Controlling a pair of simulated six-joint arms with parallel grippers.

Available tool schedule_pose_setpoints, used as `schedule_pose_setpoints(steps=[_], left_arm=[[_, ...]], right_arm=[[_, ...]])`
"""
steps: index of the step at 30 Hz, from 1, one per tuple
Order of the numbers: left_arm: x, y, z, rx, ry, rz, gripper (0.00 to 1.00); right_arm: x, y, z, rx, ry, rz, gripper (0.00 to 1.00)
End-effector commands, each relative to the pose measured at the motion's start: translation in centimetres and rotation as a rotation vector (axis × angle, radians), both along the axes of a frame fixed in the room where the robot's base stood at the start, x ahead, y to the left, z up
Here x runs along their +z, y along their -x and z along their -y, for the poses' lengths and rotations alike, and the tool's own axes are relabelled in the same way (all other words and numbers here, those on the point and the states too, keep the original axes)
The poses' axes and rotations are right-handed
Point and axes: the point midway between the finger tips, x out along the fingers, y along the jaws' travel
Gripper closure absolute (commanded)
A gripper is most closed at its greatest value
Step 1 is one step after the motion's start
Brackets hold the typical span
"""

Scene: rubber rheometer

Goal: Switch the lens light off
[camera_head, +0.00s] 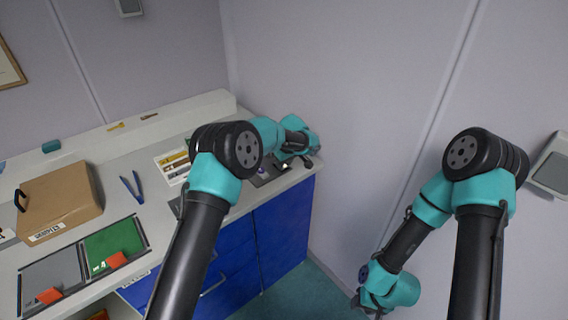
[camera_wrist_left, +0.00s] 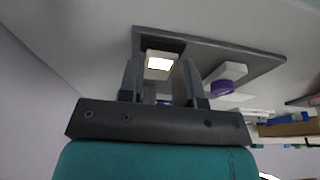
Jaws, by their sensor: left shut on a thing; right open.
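The lens light shows in the left wrist view as a small pale block with a bright, glowing square face (camera_wrist_left: 159,63). It sits at the edge of a dark grey tray (camera_wrist_left: 225,55). My left gripper (camera_wrist_left: 158,78) has one finger on each side of the block and is shut on it. In the head view my left gripper (camera_head: 303,155) is at the bench's right end, low over the tray, and its arm hides much of the spot. My right gripper (camera_head: 374,302) hangs low at the right, away from the bench; it is open and empty.
A purple round piece (camera_wrist_left: 222,86) lies on the tray beside the light. A wall stands close behind the bench's right end.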

Motion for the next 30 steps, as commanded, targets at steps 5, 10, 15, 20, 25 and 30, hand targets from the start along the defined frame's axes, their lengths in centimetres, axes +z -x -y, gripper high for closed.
schedule_pose_setpoints(steps=[5,10,15,20,25,30], left_arm=[[0.0,0.0,-0.1,0.000,-0.001,0.001,0.92],[0.0,0.0,-0.1,0.000,-0.001,0.001,0.55],[0.0,0.0,0.0,0.000,-0.001,0.001,0.43],[0.0,0.0,0.0,0.000,-0.001,0.001,0.43],[0.5,0.1,0.1,0.000,-0.001,0.002,0.43],[2.4,0.4,0.5,-0.001,-0.001,0.003,0.43]], right_arm=[[0.0,0.0,0.0,0.000,0.000,0.000,0.57],[0.0,0.0,0.0,0.000,0.000,0.000,0.57],[0.0,0.0,0.0,0.000,0.000,0.000,0.57],[0.0,0.0,0.0,0.000,0.000,0.000,0.57],[0.0,0.0,0.0,0.000,0.000,0.000,0.57],[0.0,0.0,0.0,0.000,0.000,0.000,0.57]])
